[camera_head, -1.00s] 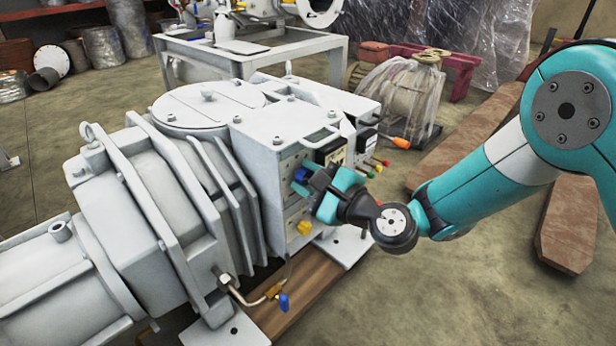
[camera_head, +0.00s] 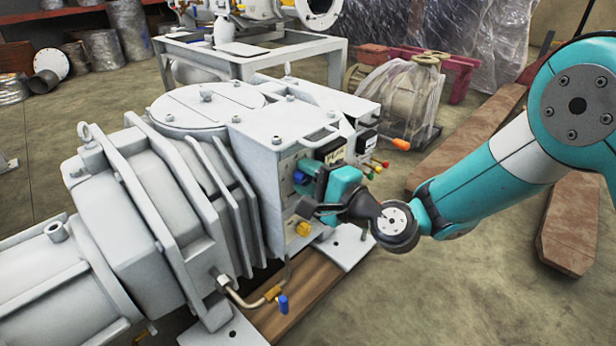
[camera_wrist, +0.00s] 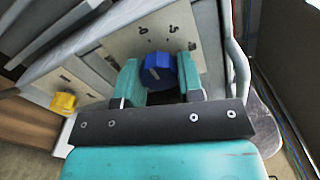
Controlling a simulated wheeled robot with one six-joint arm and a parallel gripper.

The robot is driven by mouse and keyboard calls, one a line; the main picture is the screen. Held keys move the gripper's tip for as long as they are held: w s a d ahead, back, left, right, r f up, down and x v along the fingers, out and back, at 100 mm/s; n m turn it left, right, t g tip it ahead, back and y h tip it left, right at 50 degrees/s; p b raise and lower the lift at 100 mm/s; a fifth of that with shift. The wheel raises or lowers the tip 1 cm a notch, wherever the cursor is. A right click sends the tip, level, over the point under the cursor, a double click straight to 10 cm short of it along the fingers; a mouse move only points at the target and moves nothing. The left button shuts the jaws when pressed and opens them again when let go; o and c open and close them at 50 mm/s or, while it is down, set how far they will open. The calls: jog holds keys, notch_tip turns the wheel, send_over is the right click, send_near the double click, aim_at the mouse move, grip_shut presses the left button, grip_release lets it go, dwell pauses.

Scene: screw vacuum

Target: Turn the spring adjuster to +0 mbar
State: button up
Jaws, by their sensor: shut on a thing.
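The spring adjuster is a blue knob (camera_wrist: 158,71) on a beige marked plate (camera_wrist: 125,45) on the front of the grey vacuum machine (camera_head: 140,210). My gripper (camera_wrist: 160,82) is shut on the blue knob, with one teal finger on each side of it. In the head view a bit of the blue knob (camera_head: 299,177) shows just left of my gripper (camera_head: 312,178), and the rest is hidden behind the fingers.
A yellow knob (camera_wrist: 64,102) is on a plate to the left in the wrist view. A grey handle bar (camera_wrist: 238,75) runs close at the right. Small red, green and yellow knobs (camera_head: 381,164) and an orange-tipped part (camera_head: 401,144) are right of my gripper.

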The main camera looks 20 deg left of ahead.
aim_at(310, 179)
jog(key=o, duration=0.9)
jog(key=shift+s+d, duration=0.2)
jog(key=shift+d, duration=0.35)
jog(key=v, duration=0.4)
jog(key=shift+s+d+f, duration=0.1)
jog(key=shift+s+d, duration=0.05)
jog(key=shift+d, duration=0.25)
jog(key=b+v, duration=1.1)
jog(key=b, duration=0.1)
jog(key=shift+s+d, duration=0.15)
